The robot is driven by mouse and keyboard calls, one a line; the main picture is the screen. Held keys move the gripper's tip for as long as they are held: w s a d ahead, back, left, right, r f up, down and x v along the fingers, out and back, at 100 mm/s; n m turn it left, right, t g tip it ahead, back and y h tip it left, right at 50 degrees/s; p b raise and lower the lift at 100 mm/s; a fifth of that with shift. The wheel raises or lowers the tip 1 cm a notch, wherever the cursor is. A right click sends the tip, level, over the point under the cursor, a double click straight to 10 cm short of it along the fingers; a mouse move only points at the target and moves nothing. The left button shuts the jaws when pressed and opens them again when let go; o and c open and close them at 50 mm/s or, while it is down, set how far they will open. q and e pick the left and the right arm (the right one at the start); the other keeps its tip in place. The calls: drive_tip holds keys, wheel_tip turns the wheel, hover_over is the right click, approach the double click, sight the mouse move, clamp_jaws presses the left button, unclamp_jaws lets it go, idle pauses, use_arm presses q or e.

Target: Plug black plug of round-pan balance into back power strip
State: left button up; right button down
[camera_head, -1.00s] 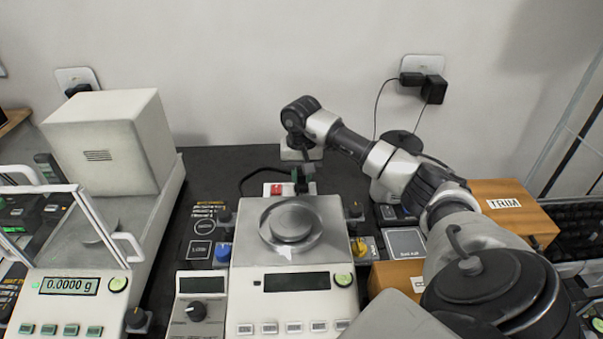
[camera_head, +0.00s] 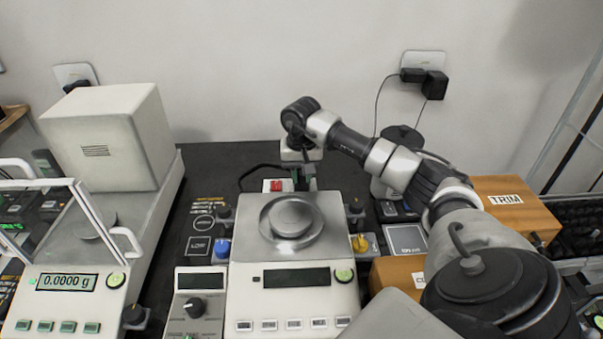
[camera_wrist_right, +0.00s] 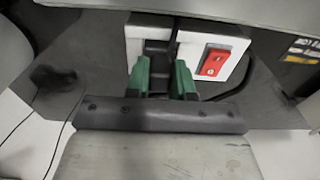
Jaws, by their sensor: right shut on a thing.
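The round-pan balance (camera_head: 297,279) stands at the front centre, its round metal pan on top and its display dark. Behind it is the back power strip with a red switch (camera_head: 277,186). In the right wrist view the white strip (camera_wrist_right: 190,48) and red switch (camera_wrist_right: 213,62) show close up. My right gripper (camera_head: 303,180) points down at the strip behind the balance. Its green fingers (camera_wrist_right: 165,82) are shut on the black plug (camera_wrist_right: 157,58), at the strip's top. The plug's prongs and the socket are hidden, so I cannot tell whether it is seated. My left gripper is not in view.
A large balance with a glass draft shield (camera_head: 70,240) stands at the left. A wooden TRIM box (camera_head: 505,205) and a keyboard (camera_head: 585,232) are at the right. Wall outlets (camera_head: 424,65) hold black adapters. Dark table (camera_head: 225,160) is bare at the back left.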

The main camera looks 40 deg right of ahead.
drive_tip(key=shift+f, duration=0.15)
drive_tip(key=c, duration=0.9)
unclamp_jaws()
wheel_tip(320, 180, up, 11)
drive_tip(key=shift+f, duration=0.1)
